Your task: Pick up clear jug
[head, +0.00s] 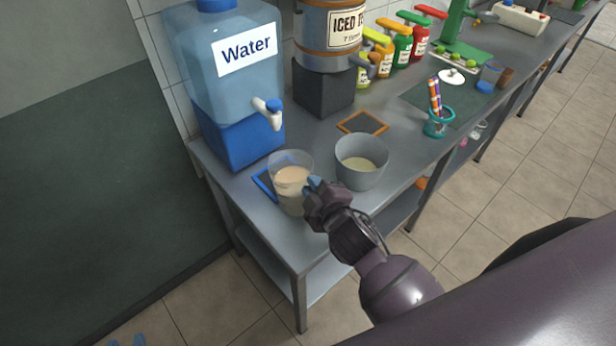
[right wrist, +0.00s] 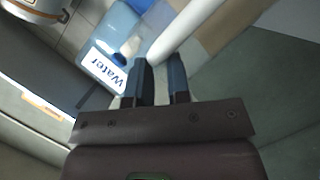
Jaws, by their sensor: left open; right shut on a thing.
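The clear jug (head: 291,178) holds a beige liquid and looks upright at the near end of the metal counter. It overlaps the blue square frame (head: 260,187); I cannot tell whether it touches the counter. My right gripper (head: 314,186) is at the jug's right side, shut on it, and its fingers hide part of that side. In the right wrist view the two fingers (right wrist: 159,82) close around a pale part of the jug, beside its tan contents. My left gripper (head: 126,341) shows only two blue fingertips, open and apart, at the bottom left edge.
A grey bucket (head: 361,165) with pale liquid stands close right of the jug. A blue water dispenser (head: 235,75) with a tap stands behind it. An iced tea dispenser (head: 325,50), an orange frame (head: 362,123) and a teal cup (head: 438,122) are farther along.

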